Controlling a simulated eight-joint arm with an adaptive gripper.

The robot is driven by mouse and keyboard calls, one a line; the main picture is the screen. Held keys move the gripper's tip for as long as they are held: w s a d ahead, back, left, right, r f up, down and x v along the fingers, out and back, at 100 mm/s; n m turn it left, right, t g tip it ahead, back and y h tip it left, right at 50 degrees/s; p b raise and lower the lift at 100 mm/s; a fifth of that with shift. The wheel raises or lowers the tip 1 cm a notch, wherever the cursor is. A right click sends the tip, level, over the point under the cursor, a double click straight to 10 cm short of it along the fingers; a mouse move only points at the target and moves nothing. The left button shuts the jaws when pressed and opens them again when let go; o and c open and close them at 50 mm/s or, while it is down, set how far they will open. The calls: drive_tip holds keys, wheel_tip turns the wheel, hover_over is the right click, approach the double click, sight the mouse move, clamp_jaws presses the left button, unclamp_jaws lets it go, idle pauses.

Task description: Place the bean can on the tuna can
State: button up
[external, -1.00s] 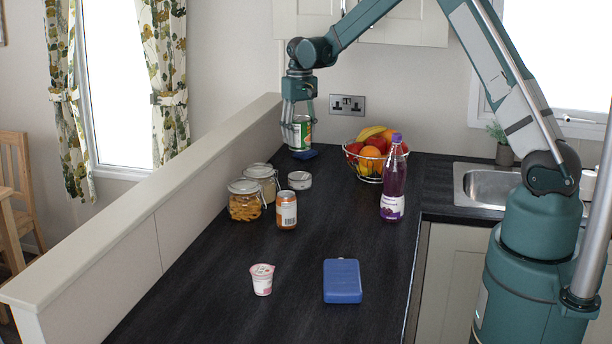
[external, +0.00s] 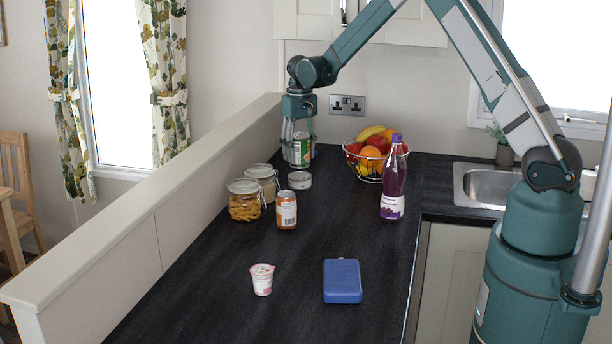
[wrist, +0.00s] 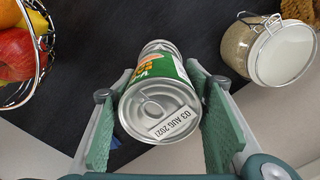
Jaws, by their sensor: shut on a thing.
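The bean can (external: 300,150) has a green and white label with silver ends. My gripper (external: 299,138) is shut on it and holds it close behind the tuna can in the external view. The wrist view shows the bean can (wrist: 155,100) between both fingers, its silver end with a printed date facing the camera. The tuna can (external: 299,181) is short and pale and lies on the dark counter just below the bean can in the picture. The bean can looks apart from it.
Glass jars (external: 245,200) and an orange-labelled jar (external: 286,210) stand left and in front. A fruit bowl (external: 366,176) and a purple bottle (external: 393,185) are at right. A yoghurt cup (external: 262,280) and blue box (external: 342,281) lie nearer. A low wall (external: 150,215) bounds the left.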

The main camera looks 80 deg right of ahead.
sight(299, 135)
drive_tip(key=shift+f+p, duration=0.35)
drive_tip(key=shift+f, duration=1.5)
drive_tip(key=shift+f, duration=0.15)
drive_tip(key=o, duration=1.1)
drive_tip(key=shift+o, duration=0.2)
wheel_tip(299, 135, up, 12)
drive_tip(key=shift+r+b, duration=0.2)
drive_tip(key=shift+b, duration=0.55)
